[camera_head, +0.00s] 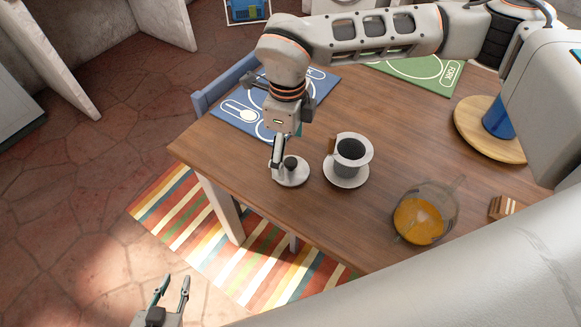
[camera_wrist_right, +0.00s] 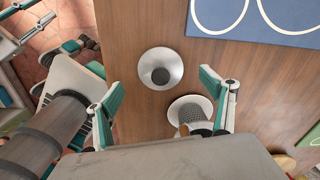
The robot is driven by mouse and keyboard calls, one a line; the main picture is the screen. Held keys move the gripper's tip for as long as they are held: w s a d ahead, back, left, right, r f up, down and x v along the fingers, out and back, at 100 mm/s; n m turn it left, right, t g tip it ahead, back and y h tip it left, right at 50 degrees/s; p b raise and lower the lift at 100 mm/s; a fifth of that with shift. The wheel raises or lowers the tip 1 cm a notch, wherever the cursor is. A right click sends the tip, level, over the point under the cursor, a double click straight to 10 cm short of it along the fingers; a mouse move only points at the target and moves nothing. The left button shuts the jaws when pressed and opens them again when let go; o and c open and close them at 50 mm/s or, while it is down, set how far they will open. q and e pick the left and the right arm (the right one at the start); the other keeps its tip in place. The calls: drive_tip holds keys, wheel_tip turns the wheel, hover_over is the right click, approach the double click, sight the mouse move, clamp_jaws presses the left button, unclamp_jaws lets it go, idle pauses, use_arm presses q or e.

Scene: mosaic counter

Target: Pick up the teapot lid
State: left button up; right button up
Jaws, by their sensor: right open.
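The teapot lid (camera_head: 291,176) is a white round disc with a dark knob, lying on the wooden table near its front left edge. It also shows in the right wrist view (camera_wrist_right: 151,58), just beyond and between the fingers. My right gripper (camera_head: 284,153) is open above the lid, pointing down, and one finger overlaps the lid's left side in the head view. My left gripper (camera_head: 171,290) is open and empty, low at the front left, off the table.
Close right of the lid, a white cup (camera_head: 364,148) with a dark inside stands on a saucer (camera_head: 346,182). A glass jug (camera_head: 420,217) with orange liquid and a small wooden block (camera_head: 502,207) are further right. Blue (camera_head: 234,108) and green (camera_head: 440,72) placemats lie behind.

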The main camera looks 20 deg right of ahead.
sight(290, 160)
wheel_tip(290, 160, down, 5)
drive_tip(key=shift+s+d, duration=0.1)
drive_tip(key=shift+d, duration=0.05)
drive_tip(key=c, duration=1.2)
drive_tip(key=shift+r, duration=0.2)
